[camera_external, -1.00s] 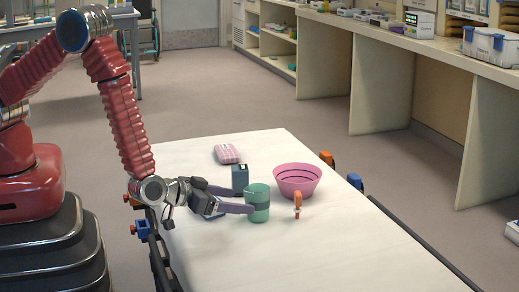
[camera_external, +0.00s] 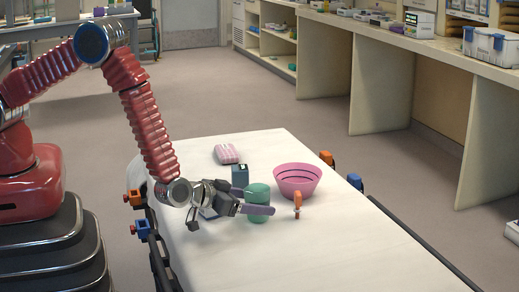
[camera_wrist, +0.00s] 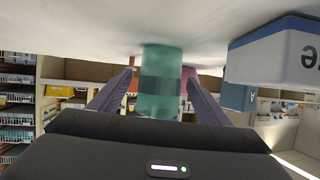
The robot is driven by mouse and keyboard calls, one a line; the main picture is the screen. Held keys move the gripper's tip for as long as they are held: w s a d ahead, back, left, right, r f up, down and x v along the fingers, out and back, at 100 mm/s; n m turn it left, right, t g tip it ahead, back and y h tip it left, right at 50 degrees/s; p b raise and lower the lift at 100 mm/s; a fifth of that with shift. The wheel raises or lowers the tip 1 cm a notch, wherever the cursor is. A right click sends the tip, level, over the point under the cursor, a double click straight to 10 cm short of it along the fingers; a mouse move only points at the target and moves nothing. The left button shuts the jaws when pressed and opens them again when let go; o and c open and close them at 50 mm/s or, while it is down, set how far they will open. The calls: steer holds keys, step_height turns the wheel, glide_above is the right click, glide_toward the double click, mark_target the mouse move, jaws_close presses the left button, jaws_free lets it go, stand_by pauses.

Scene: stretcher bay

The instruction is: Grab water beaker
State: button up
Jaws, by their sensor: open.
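The green water beaker (camera_external: 257,190) stands upright on the white stretcher (camera_external: 240,262). It has a darker band around its middle. My gripper (camera_external: 262,201) is open, with one finger in front of the beaker and the other mostly hidden behind it. In the wrist view the beaker (camera_wrist: 160,75) stands between my two spread fingers (camera_wrist: 160,92), upside down in the picture, with gaps showing on both sides.
A pink bowl (camera_external: 297,176) stands right of the beaker, with an orange-topped item (camera_external: 297,203) in front of it. A dark box (camera_external: 240,175) stands close behind the beaker. A pink checked pack (camera_external: 227,153) lies farther back. The stretcher's front is clear.

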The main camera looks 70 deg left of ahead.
steer(key=shift+x, duration=0.8)
steer(key=shift+c, duration=0.4)
steer(key=c, duration=1.1)
steer(key=shift+c, duration=0.2)
steer(key=shift+r, duration=0.25)
step_height(320, 180, up, 10)
steer(key=shift+f, duration=0.25)
stand_by(0.6)
